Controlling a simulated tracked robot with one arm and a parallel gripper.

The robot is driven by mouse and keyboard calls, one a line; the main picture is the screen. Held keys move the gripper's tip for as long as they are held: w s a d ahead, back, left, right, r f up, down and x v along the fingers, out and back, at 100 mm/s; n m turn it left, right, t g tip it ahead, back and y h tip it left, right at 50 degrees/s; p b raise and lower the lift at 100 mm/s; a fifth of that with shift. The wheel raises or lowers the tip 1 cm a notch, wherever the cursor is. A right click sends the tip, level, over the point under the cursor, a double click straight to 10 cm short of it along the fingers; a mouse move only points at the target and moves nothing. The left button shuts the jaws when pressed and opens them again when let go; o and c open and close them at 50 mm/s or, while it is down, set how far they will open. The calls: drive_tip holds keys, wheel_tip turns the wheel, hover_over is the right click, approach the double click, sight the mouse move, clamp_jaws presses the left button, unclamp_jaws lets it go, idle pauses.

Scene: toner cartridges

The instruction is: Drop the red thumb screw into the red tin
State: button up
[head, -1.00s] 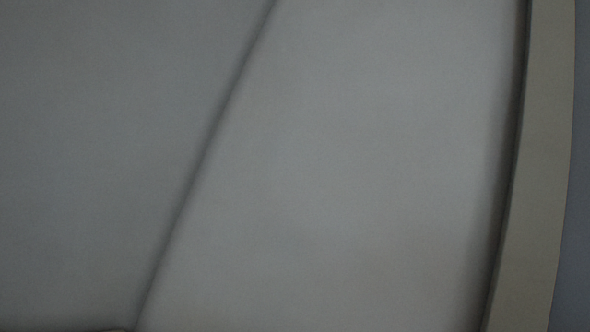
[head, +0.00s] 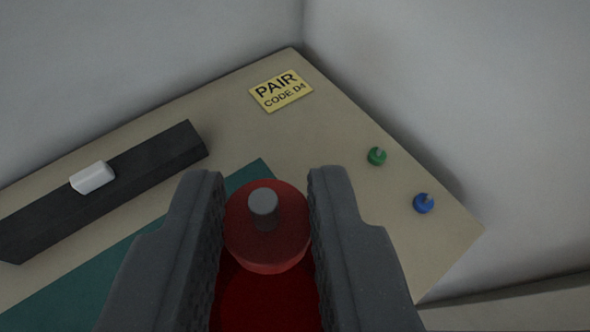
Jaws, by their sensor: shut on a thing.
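My gripper (head: 267,174) reaches up from the bottom of the view, with its two dark grey fingers on either side of the red thumb screw (head: 268,242). It is shut on the screw, a round red head with a short grey stem. A deep red surface (head: 266,304) shows between the fingers just below the screw. It may be part of the red tin, but no rim shows and the fingers hide its sides. I cannot tell the gap between it and the screw.
A green screw (head: 376,156) and a blue screw (head: 423,204) stand on the beige tabletop (head: 330,135) at right. A black bar (head: 150,160) with a white block (head: 92,177) lies left, beside a teal mat (head: 75,285). Pale walls stand behind.

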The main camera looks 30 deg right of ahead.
wheel_tip(320, 180, down, 5)
drive_tip(key=shift+s, duration=0.1)
idle(0.3)
drive_tip(key=o, duration=1)
drive_tip(key=shift+o, duration=0.2)
drive_tip(key=b+v, duration=0.2)
drive_tip(key=v, duration=1.1)
drive_tip(key=shift+s+r, duration=0.2)
drive_tip(key=shift+s, duration=0.15)
drive_tip(key=shift+a, duration=0.1)
drive_tip(key=shift+w, duration=0.1)
